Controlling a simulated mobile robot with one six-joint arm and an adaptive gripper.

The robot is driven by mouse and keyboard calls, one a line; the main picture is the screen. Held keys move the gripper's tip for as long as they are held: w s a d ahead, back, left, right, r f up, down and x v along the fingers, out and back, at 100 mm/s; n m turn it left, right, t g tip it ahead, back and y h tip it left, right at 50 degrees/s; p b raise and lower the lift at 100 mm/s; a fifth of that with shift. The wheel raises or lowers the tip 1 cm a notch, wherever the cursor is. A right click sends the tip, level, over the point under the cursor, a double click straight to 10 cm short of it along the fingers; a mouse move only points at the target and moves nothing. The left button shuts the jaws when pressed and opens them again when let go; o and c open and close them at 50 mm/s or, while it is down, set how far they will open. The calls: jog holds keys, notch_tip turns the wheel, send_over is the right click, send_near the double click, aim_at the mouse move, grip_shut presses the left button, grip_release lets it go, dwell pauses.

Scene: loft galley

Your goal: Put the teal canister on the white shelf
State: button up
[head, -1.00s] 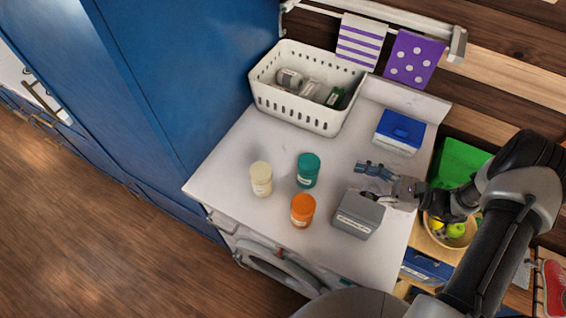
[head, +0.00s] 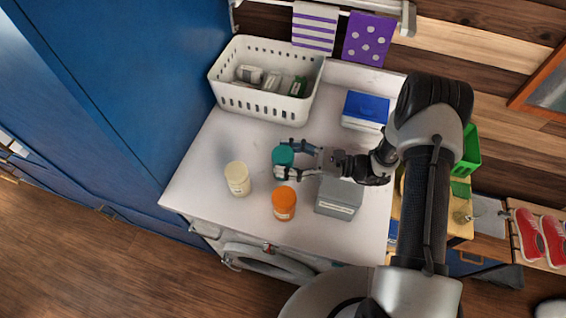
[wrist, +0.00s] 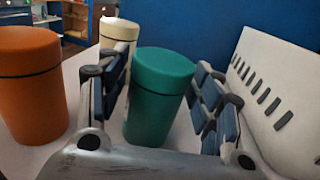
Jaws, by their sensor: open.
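The teal canister (head: 283,157) stands upright on the white counter (head: 215,145), between an orange canister and a cream canister and the basket. My gripper (head: 290,160) is open around the teal canister, with one finger on each side. In the wrist view the teal canister (wrist: 158,98) stands between the two finger pads of my gripper (wrist: 165,105), with its lower part hidden by the gripper's body. I cannot tell whether a pad touches it. I cannot make out a white shelf for certain in these views.
An orange canister (head: 284,203) stands close in front, and a cream canister (head: 237,178) to the left. A grey box (head: 339,197) is beneath the arm's right side. A white basket (head: 265,107) and a blue-lidded box (head: 365,111) are behind. Towels (head: 368,38) hang above.

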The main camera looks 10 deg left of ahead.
jog(key=a, duration=0.5)
jog(key=shift+a, duration=0.2)
jog(key=shift+c, duration=0.2)
jog(key=c, duration=1.2)
jog(key=shift+r, duration=0.1)
jog(key=shift+c, duration=0.9)
